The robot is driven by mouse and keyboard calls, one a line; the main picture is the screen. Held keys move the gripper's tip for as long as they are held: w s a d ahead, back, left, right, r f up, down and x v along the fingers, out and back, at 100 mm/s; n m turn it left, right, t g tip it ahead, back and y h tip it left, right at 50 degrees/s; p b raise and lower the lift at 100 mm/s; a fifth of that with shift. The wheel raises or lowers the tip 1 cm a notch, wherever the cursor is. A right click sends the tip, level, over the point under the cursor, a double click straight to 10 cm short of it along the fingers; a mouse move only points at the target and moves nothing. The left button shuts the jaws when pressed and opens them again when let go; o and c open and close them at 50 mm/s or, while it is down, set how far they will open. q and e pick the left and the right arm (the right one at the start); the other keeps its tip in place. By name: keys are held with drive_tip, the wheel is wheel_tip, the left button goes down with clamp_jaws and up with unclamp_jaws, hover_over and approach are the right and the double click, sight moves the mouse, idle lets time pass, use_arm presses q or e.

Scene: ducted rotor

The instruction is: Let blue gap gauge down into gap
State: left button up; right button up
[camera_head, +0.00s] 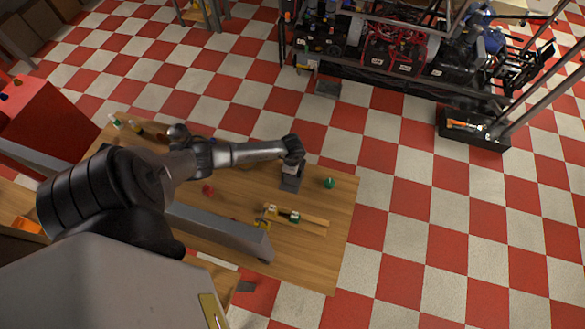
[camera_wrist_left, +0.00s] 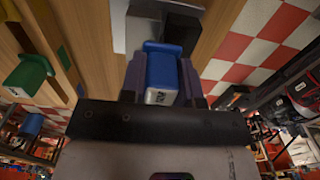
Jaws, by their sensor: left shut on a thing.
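The blue gap gauge (camera_wrist_left: 161,76) is a blue block with a pale, marked end face. In the left wrist view it sits between the two purple-grey fingers of my left gripper (camera_wrist_left: 162,84), which is shut on it. Just beyond the gauge are a grey metal part and a black block (camera_wrist_left: 182,27). I cannot tell whether the gauge touches them or is in a gap. In the head view my left gripper (camera_head: 291,164) points down over a small grey fixture (camera_head: 291,182) on the wooden table, and the gauge is hardly visible. My right gripper is not in view.
A green ball-like thing (camera_head: 329,183) lies right of the fixture. A wooden strip (camera_head: 312,222) with yellow and green pieces lies in front of it. A green block (camera_wrist_left: 28,76) shows at left in the wrist view. A red cube (camera_head: 207,190) lies farther left.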

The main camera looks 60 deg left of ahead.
use_arm(q)
drive_tip(key=shift+f+b, duration=0.5)
drive_tip(key=shift+f, duration=0.3)
idle(0.6)
drive_tip(key=o, duration=1)
wheel_tip(320, 180, up, 12)
drive_tip(key=shift+r, duration=0.95)
